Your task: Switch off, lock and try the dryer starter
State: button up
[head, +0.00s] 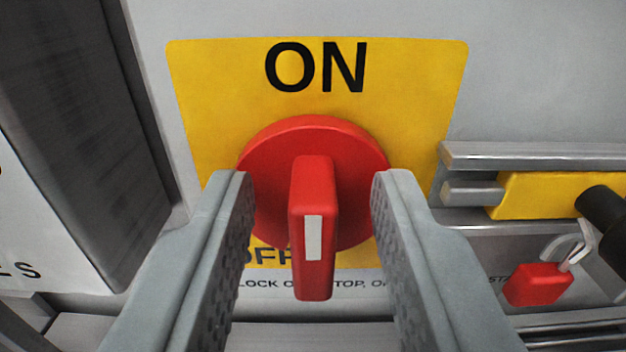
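The dryer starter's red rotary switch (314,220) sits on a yellow plate (215,95) marked ON at the top, with OFF partly hidden below. Its handle stands vertical in the picture, with a white mark on its lower part, towards OFF. My gripper (312,205) is open, with one grey finger on each side of the handle and a gap on both sides. A red padlock (538,284) with a metal shackle hangs at the lower right, apart from the switch.
A metal rail or bolt (540,155) with a yellow block (545,195) and a black knob (602,208) is at the right. A dark grey box side (80,120) stands at the left. Lettering below the plate is partly covered by my fingers.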

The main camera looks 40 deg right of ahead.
jog(key=shift+c, duration=0.3)
grip_shut()
jog(key=shift+n, duration=0.3)
jog(key=n, duration=0.3)
jog(key=shift+w+a+f+n, duration=0.1)
jog(key=shift+w+n, duration=0.05)
jog(key=shift+n, duration=0.15)
jog(key=n, duration=0.9)
jog(key=shift+w+a+f, duration=0.25)
jog(key=shift+f, duration=0.05)
jog(key=shift+f+n, duration=0.2)
jog(key=shift+n, duration=2.2)
